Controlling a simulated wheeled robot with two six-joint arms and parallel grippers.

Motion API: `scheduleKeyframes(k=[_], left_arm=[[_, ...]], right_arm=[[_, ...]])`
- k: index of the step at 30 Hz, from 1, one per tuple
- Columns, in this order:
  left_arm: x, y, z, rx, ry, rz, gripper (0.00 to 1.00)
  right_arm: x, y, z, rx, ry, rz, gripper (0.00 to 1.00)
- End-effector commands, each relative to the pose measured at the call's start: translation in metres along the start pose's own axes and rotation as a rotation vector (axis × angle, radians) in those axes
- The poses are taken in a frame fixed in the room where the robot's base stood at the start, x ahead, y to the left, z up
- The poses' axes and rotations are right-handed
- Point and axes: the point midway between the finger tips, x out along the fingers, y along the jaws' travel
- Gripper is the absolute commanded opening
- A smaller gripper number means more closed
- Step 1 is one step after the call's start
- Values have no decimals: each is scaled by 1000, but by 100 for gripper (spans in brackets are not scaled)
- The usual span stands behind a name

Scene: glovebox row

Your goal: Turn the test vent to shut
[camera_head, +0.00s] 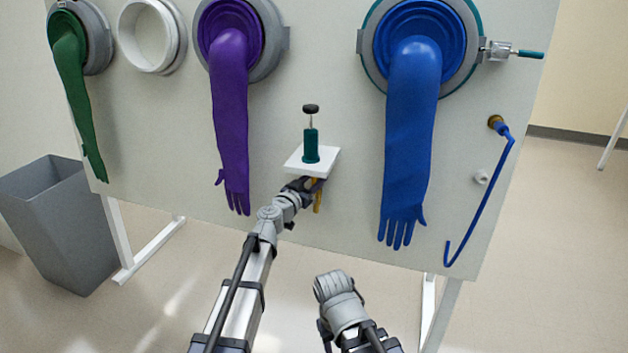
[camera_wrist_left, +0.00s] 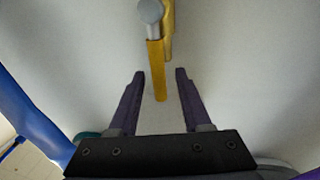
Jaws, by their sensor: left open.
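A yellow lever (camera_head: 318,197) hangs under a small white shelf on the panel; I take it for the test vent's handle. In the left wrist view the yellow lever (camera_wrist_left: 157,65) runs down from a round grey pivot (camera_wrist_left: 150,11), with a second yellow piece (camera_wrist_left: 168,30) beside it. My left gripper (camera_head: 308,184) is just below the shelf. In the wrist view the left gripper (camera_wrist_left: 160,73) is open, and the lever's lower end shows between its two fingers with gaps on both sides. I cannot tell the depth. My right gripper does not show, only its arm.
The white shelf (camera_head: 300,166) holds a teal hand pump (camera_head: 311,147) just above my left gripper. A purple glove (camera_head: 231,120) hangs to the left, a blue glove (camera_head: 408,140) to the right. A blue hose (camera_head: 485,205) hangs farther right. A grey bin (camera_head: 60,225) stands at left.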

Motion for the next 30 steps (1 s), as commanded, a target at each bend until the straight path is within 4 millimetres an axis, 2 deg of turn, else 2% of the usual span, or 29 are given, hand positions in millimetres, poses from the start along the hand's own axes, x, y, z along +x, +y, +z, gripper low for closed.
scheduleKeyframes(k=[4,17,30], left_arm=[[-1,0,0,0,0,0,48],[-1,0,0,0,0,0,0],[-1,0,0,0,0,0,0]], right_arm=[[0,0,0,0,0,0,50],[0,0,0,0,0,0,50],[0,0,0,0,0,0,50]])
